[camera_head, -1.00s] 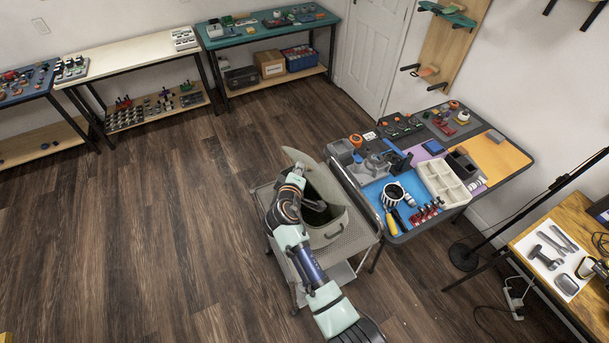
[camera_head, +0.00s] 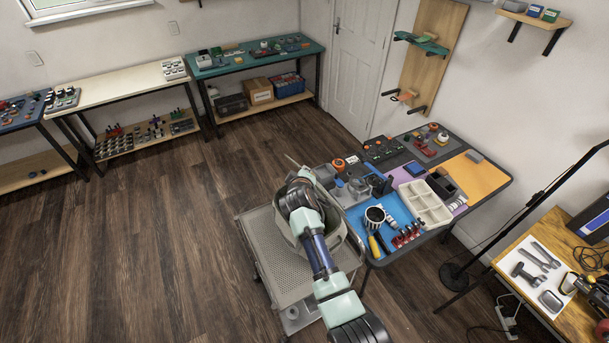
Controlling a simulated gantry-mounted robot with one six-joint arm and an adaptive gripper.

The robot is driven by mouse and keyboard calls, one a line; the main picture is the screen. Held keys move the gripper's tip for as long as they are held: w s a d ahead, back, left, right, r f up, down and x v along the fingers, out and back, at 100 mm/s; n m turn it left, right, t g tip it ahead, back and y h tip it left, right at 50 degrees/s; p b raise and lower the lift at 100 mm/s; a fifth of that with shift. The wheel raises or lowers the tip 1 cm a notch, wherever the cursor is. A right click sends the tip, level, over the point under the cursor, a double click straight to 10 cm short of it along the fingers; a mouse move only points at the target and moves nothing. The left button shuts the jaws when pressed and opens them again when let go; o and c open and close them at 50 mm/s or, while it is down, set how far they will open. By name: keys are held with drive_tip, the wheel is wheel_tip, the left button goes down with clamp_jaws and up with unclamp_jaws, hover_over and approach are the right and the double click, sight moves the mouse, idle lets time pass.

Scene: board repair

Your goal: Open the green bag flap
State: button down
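The green bag (camera_head: 342,247) is a grey-green bag standing on the top of a perforated metal cart, mostly behind my arm. Its pale flap shows only as a narrow edge (camera_head: 297,163) sticking up past my arm at the back. How far the flap stands open cannot be told. My arm comes from the bottom of the view and reaches over the bag. My gripper is hidden behind my own arm, so its fingers and any contact with the flap do not show.
The metal cart (camera_head: 283,292) has bare top at left and front. A workbench with a blue mat (camera_head: 371,240), tools and a white compartment tray (camera_head: 424,204) stands close to the bag's right. A wooden table (camera_head: 550,250) is farther right. Open floor lies left.

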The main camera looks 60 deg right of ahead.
drive_tip(key=shift+r, duration=0.2)
idle(0.6)
drive_tip(key=c, duration=1.3)
unclamp_jaws()
drive_tip(key=shift+d, duration=0.1)
drive_tip(key=shift+c, duration=0.2)
drive_tip(key=v, duration=1.2)
drive_tip(key=shift+f, duration=0.1)
